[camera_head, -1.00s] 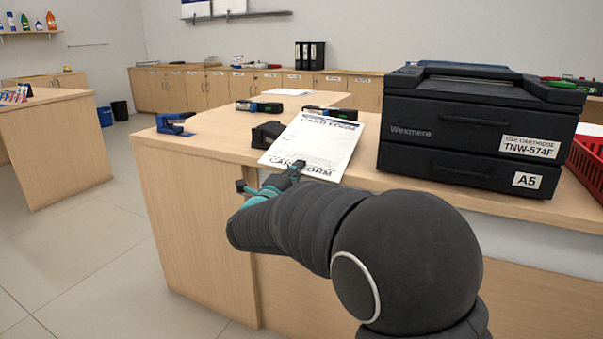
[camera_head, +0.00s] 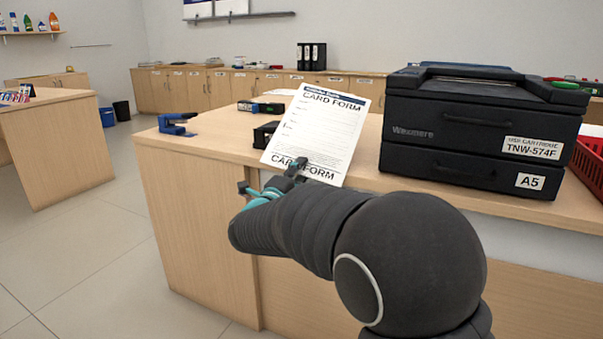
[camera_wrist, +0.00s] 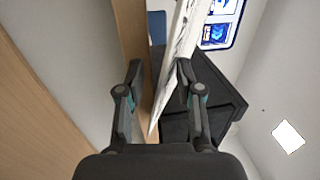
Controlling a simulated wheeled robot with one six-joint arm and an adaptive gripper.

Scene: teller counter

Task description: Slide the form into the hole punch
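The form (camera_head: 320,135) is a white sheet headed CARD FORM, tilted up above the counter (camera_head: 225,140). My gripper (camera_head: 272,178) is at its near lower edge. In the wrist view, my gripper (camera_wrist: 159,68) has its fingers apart. The form (camera_wrist: 176,65) shows nearly edge-on, close to the right finger, with a gap to the left finger; firm contact cannot be told. A blue desk device (camera_head: 178,124), which looks like the hole punch, stands at the counter's left end, apart from the form.
A black block (camera_head: 265,134) sits just left of the form, partly behind it. A large black Wexmere machine (camera_head: 445,130) stands to the right, with a red basket (camera_head: 588,165) beyond. A dark device (camera_head: 260,107) lies further back. Bare counter lies between punch and block.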

